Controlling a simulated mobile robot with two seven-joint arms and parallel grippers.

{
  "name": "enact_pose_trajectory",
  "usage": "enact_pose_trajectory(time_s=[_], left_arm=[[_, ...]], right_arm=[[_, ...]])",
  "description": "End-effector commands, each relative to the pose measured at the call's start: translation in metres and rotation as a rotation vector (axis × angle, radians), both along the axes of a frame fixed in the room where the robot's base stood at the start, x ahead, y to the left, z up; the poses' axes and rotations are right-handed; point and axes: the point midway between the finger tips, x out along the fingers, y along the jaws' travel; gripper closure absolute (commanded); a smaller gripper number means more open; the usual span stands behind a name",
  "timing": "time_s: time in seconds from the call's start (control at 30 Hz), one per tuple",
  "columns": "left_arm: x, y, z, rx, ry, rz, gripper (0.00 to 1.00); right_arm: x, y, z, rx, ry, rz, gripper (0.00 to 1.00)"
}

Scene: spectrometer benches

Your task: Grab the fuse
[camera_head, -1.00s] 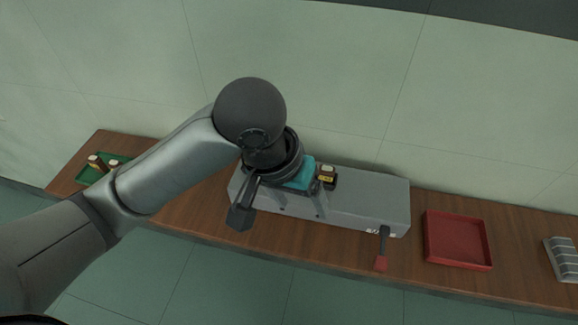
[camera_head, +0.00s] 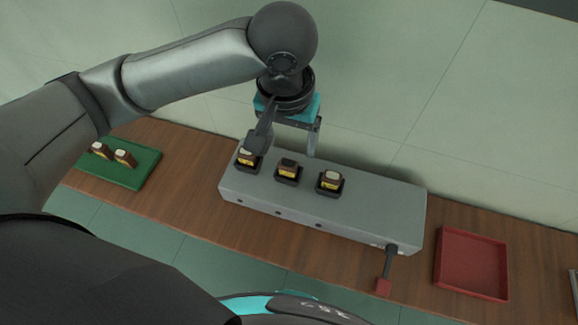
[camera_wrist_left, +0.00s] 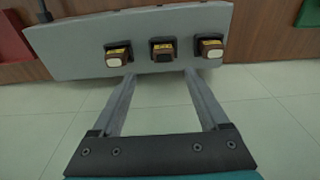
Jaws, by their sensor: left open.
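Three brown fuses with yellow labels sit in dark sockets on a grey box. The left fuse (camera_head: 247,157) and right fuse (camera_head: 331,180) have pale tops. The middle fuse (camera_head: 288,170) has a dark top; it also shows in the left wrist view (camera_wrist_left: 162,50). My left gripper (camera_head: 285,146) is open and empty, above the back edge of the box. One finger covers part of the left fuse in the head view. In the left wrist view the fingertips (camera_wrist_left: 159,78) point toward the row, spread to either side of the middle fuse, apart from it.
The grey box (camera_head: 375,208) has a red-ended lever (camera_head: 385,278) at its front right. A green tray (camera_head: 138,175) with two more fuses (camera_head: 112,154) lies left. A red tray (camera_head: 441,262) lies right.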

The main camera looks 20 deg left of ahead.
Motion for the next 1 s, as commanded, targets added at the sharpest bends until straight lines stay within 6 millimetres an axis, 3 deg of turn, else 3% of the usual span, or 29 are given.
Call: enact_pose_trajectory(time_s=[0.1, 0.43, 0.7, 1.0], left_arm=[[0.002, 0.001, -0.026, 0.002, 0.003, 0.001, 0.22], [0.006, 0.002, -0.053, 0.001, 0.0, 0.0, 0.22], [0.01, 0.007, -0.091, 0.0, 0.0, -0.001, 0.22], [0.011, 0.007, -0.096, -0.001, -0.002, -0.002, 0.22]], right_arm=[[-0.002, 0.0, -0.006, 0.0, 0.003, 0.001, 1.0], [0.012, 0.001, -0.01, 0.003, -0.021, 0.003, 1.0], [0.012, 0.002, -0.016, 0.003, -0.022, 0.003, 1.0], [0.012, 0.002, -0.016, 0.003, -0.021, 0.003, 1.0]])
